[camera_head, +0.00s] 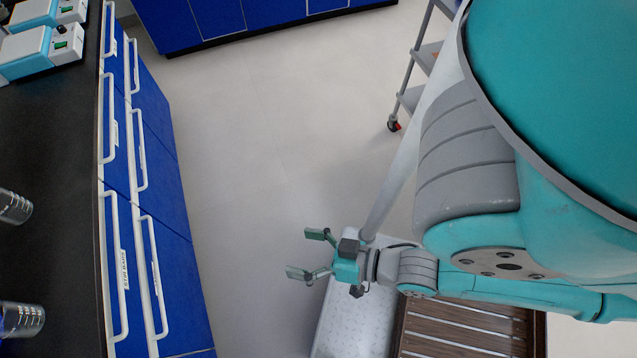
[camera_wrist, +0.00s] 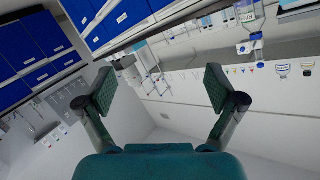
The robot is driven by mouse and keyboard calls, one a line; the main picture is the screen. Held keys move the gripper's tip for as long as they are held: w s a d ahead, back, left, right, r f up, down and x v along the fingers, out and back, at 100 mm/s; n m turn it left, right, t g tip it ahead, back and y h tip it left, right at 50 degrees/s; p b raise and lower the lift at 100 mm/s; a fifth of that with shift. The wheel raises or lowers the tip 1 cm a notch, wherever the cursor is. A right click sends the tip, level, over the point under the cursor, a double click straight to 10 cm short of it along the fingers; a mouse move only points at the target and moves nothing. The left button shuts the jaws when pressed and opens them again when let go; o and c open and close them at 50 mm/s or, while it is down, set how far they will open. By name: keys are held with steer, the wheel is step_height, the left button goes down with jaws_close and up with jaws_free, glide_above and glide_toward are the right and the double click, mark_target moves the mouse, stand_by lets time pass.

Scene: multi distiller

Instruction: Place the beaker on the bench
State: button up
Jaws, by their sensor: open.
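Two clear glass vessels that look like beakers stand on the black bench top (camera_head: 55,150) at the left edge of the head view. The upper beaker (camera_head: 14,207) and the lower beaker (camera_head: 20,320) are both partly cut off by the frame. My gripper (camera_head: 308,254) is open and empty, over the floor to the right of the bench and apart from it. In the wrist view my gripper (camera_wrist: 160,90) has its two fingers wide apart with nothing between them. I cannot identify a beaker in the wrist view.
Blue drawers (camera_head: 150,190) with white handles front the bench. White-and-teal devices (camera_head: 40,45) stand at its far end. A grey wheeled cart (camera_head: 410,95) is at the upper right. Pale floor (camera_head: 250,130) lies open between. A clear bottle (camera_wrist: 247,14) shows in the wrist view.

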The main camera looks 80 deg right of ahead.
steer(key=s+r+n, duration=0.2)
steer(key=s+n, duration=0.1)
steer(key=s+r+n, duration=0.1)
steer(key=shift+s+d, duration=0.2)
steer(key=shift+s, duration=0.15)
